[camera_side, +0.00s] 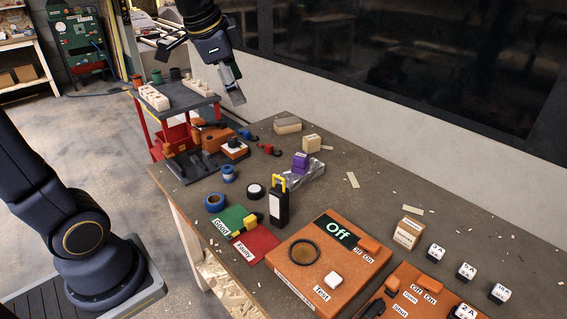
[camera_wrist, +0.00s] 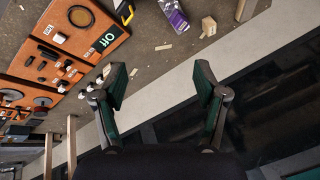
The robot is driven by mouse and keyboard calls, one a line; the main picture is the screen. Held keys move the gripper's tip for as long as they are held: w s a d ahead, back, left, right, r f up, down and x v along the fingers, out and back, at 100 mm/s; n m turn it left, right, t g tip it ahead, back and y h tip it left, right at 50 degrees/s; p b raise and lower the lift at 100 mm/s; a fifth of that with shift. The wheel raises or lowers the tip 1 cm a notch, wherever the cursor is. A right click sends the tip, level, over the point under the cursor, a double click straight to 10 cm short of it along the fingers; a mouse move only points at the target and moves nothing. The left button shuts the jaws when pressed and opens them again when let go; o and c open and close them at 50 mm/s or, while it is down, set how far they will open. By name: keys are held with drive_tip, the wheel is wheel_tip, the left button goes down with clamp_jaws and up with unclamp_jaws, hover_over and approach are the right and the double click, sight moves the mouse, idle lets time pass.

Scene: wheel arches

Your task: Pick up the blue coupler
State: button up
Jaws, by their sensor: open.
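A small blue piece (camera_side: 245,133), which looks like the blue coupler, lies on the workbench at the right edge of the red-framed stand, close to a red piece (camera_side: 268,149) of similar shape. The orange parts beside it partly crowd it, so its full shape is hard to tell. My gripper (camera_side: 200,74) is high above the stand, up and left of the blue piece and well apart from it. In the wrist view my gripper (camera_wrist: 160,76) has its two fingers spread with nothing between them. I cannot make out the blue coupler in the wrist view.
The red-framed stand (camera_side: 180,96) with a dark top rises below my gripper. An orange test box (camera_side: 315,285), a black-and-yellow device (camera_side: 279,207), a purple part (camera_side: 300,162) and wooden blocks (camera_side: 288,125) stand on the bench. The bench's back right is mostly clear. A wall runs behind.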

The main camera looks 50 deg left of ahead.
drive_tip(key=w+a+f+g, duration=0.2)
drive_tip(key=w+a+f, duration=0.3)
drive_tip(key=w+a, duration=0.25)
drive_tip(key=n+g+h, duration=0.1)
drive_tip(key=n+g, duration=0.1)
drive_tip(key=g, duration=0.1)
hover_over(227, 167)
wheel_tip(227, 167, down, 17)
drive_tip(key=f, duration=1)
drive_tip(key=shift+s+d+f, duration=0.1)
drive_tip(key=shift+s+d, duration=0.1)
drive_tip(key=shift+d, duration=0.2)
drive_tip(key=shift+w+a+f, duration=0.1)
drive_tip(key=shift+a+f, duration=0.05)
drive_tip(key=shift+f, duration=1.4)
drive_tip(key=shift+w+a+f, duration=0.1)
drive_tip(key=shift+f, duration=1.4)
drive_tip(key=c, duration=1)
drive_tip(key=shift+c, duration=0.2)
drive_tip(key=shift+r, duration=0.15)
